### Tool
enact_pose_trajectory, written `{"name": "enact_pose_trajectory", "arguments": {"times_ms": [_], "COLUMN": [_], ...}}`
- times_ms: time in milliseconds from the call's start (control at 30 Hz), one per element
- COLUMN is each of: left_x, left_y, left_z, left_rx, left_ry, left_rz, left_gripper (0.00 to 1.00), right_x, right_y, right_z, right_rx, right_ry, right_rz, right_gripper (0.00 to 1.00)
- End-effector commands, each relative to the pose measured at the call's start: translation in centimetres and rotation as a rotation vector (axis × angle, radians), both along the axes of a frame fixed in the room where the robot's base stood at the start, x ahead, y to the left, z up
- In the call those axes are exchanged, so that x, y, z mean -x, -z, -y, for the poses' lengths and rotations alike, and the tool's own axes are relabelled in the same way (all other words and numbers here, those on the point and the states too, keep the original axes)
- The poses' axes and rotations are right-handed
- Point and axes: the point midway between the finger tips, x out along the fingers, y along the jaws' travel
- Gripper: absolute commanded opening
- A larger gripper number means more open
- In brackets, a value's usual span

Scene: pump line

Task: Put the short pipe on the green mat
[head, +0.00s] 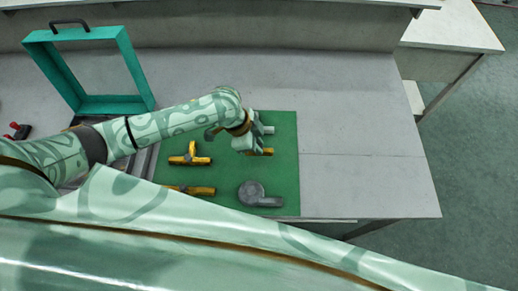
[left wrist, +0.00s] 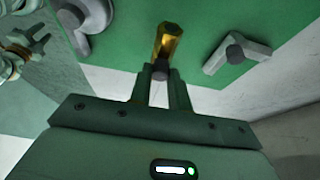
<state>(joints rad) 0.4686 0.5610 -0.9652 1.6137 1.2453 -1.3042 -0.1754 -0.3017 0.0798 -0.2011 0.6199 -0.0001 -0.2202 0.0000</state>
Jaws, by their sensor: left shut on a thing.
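The short pipe, a yellow piece with a grey end, is between the fingers of my left gripper (left wrist: 160,88). In the left wrist view the pipe (left wrist: 168,42) points away from the gripper over the green mat (left wrist: 125,50). In the head view the gripper (head: 258,146) is over the right part of the mat (head: 283,170), and the yellow pipe end (head: 266,152) shows beside it. I cannot tell whether the pipe touches the mat. The gripper and arm hide part of it.
On the mat are a yellow tee (head: 190,155), another yellow piece (head: 195,190), a grey round pump part (head: 252,193) and a grey elbow (left wrist: 237,52). A teal frame (head: 105,105) stands at the left. The grey table right of the mat is clear.

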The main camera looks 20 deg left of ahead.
Motion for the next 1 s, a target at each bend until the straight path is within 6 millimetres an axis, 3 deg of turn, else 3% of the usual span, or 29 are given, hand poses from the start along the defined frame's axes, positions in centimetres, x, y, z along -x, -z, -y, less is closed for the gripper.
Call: {"name": "enact_pose_trajectory", "arguments": {"times_ms": [133, 333, 667, 700, 767, 1000], "left_x": [-0.7, -0.6, -0.7, -0.7, -0.7, -0.6], "left_y": [1.0, 3.9, 4.0, 4.1, 4.1, 4.1], "left_z": [0.5, 0.4, 0.4, 0.3, 0.3, 0.3], "left_rx": [0.001, -0.001, -0.001, -0.001, -0.001, -0.001], "left_ry": [0.0, -0.001, 0.0, 0.0, 0.0, 0.0], "left_rz": [0.001, -0.001, 0.002, 0.002, 0.002, 0.002], "left_gripper": [0.0, 0.0, 0.0, 0.21, 0.38, 0.4], "right_x": [0.0, 0.1, 0.1, 0.1, 0.1, 0.1], "right_y": [0.5, 1.6, 1.5, 1.6, 1.5, 1.5], "right_z": [0.1, 0.1, 0.1, 0.1, 0.1, 0.1], "right_rx": [0.001, 0.001, 0.002, 0.002, 0.002, 0.001], "right_ry": [0.001, 0.002, 0.002, 0.002, 0.002, 0.001], "right_rz": [-0.002, -0.005, -0.003, -0.003, -0.003, -0.003], "right_gripper": [0.36, 0.36, 0.36, 0.36, 0.36, 0.36]}}
